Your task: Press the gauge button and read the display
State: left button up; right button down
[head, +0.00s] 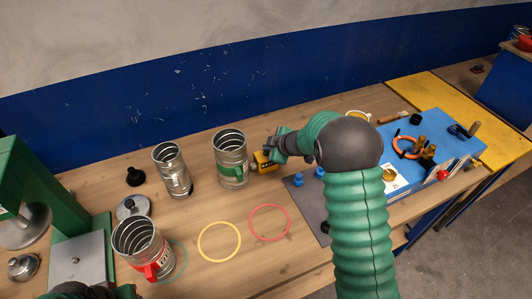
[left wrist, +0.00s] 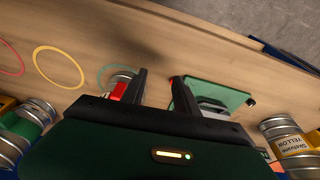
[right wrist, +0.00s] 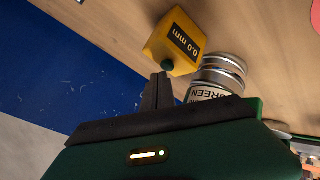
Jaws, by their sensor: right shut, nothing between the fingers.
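The gauge is a small yellow box (head: 264,161) on the wooden bench, just right of the can with the green label. In the right wrist view the gauge (right wrist: 180,40) has a dark display (right wrist: 184,40) reading 0.0 mm, upside down. Its dark green round button (right wrist: 167,65) faces my right gripper (right wrist: 160,77). The fingers are shut and empty, their tips right at the button; I cannot tell whether they touch it. In the head view my right gripper (head: 277,148) is beside the gauge, partly hidden by my arm. My left gripper (left wrist: 156,82) is open and empty over the bench.
A green-labelled can (head: 231,160), a plain can (head: 172,170) and a red-labelled can (head: 142,250) stand on the bench. Yellow (head: 219,242) and red (head: 269,222) rings lie in front. A green press (head: 70,215) stands left, a blue box with tools (head: 440,135) right.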

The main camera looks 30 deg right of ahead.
jog(key=shift+f, duration=0.4)
dwell(0.5)
jog(key=shift+r, duration=0.1)
jog(key=shift+r+p, duration=0.75)
jog(key=shift+p, duration=0.05)
notch_tip(320, 180, up, 5)
jog(key=p, duration=0.6)
jog(key=shift+r, duration=0.1)
dwell(0.6)
